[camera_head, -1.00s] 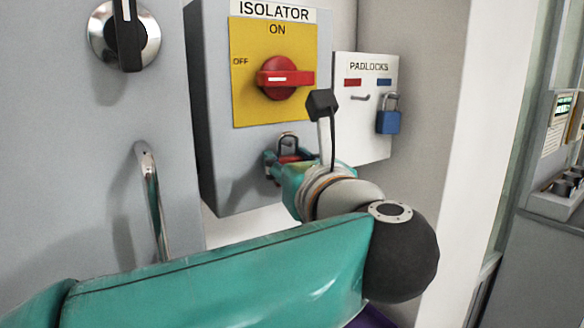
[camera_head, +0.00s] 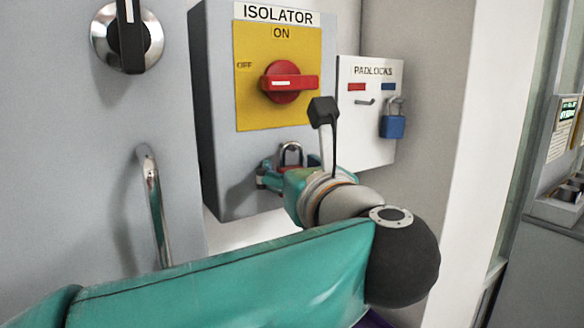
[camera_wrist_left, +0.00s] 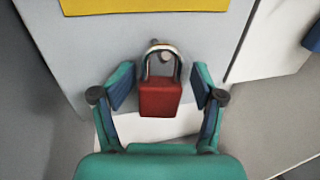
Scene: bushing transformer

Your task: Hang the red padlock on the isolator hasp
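The red padlock (camera_wrist_left: 160,98) is upright in front of the grey isolator box, with its shackle at the small hasp (camera_wrist_left: 156,44). The shackle appears to loop around the hasp and the body hangs below. In the head view the padlock's shackle (camera_head: 291,152) shows above my left gripper (camera_head: 286,178), which hides most of the body. In the left wrist view my left gripper (camera_wrist_left: 162,88) has its fingers spread on either side of the padlock body, with a narrow gap at each side. My right gripper is not in view.
The isolator box (camera_head: 228,150) carries a red rotary handle (camera_head: 288,83) on a yellow plate. To its right, a white padlock board (camera_head: 362,140) holds a blue padlock (camera_head: 393,125) and an empty hook. A metal door handle (camera_head: 153,205) stands out at left.

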